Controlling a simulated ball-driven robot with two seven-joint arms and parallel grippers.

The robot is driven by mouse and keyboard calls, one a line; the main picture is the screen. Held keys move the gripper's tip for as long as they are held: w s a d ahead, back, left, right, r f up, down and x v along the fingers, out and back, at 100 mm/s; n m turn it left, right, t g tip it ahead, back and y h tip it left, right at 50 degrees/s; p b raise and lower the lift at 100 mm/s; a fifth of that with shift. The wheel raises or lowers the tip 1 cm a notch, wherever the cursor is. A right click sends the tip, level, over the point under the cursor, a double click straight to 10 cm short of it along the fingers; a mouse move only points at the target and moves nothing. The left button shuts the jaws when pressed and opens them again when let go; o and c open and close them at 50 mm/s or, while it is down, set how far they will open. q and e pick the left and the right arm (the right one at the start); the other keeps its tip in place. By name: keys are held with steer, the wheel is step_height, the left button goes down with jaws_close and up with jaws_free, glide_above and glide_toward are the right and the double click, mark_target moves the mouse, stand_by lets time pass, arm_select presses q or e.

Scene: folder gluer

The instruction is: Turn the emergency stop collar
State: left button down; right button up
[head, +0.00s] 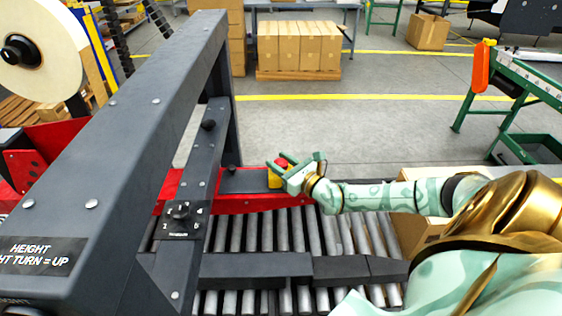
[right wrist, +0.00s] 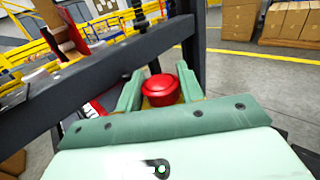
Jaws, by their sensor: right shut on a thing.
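The emergency stop is a red mushroom button (head: 281,162) on a yellow box (head: 275,178), at the end of a dark bar beside the red rail of the machine. In the right wrist view the red button (right wrist: 160,88) sits between the two pale green fingers. My right gripper (head: 290,168) reaches in from the right and is shut on the button's collar. The collar itself is mostly hidden by the fingers. My left gripper is in neither view.
A dark frame beam (head: 110,130) with a height label rises at the left. A roller conveyor (head: 300,232) runs below the button. A dark plate with a numbered dial (head: 181,212) stands left of it. Open floor (head: 360,125) lies behind.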

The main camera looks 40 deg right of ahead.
steer(key=m+h+p, duration=0.1)
steer(key=h+p, duration=0.1)
steer(key=m+h+p, duration=0.2)
steer(key=h, duration=0.1)
steer(key=shift+a+r+p, duration=0.1)
steer(key=shift+r+p, duration=0.1)
steer(key=shift+p, duration=0.1)
steer(key=m+g+h+p, duration=0.1)
steer(key=m+h, duration=0.1)
steer(key=shift+f+h, duration=0.15)
steer(key=shift+h, duration=0.25)
steer(key=m+g+h, duration=0.2)
steer(key=h, duration=0.1)
steer(key=shift+f+p, duration=0.1)
steer(key=shift+p, duration=0.2)
steer(key=shift+m+g+h, duration=1)
steer(key=shift+m+h, duration=0.2)
steer(key=shift+h, duration=0.2)
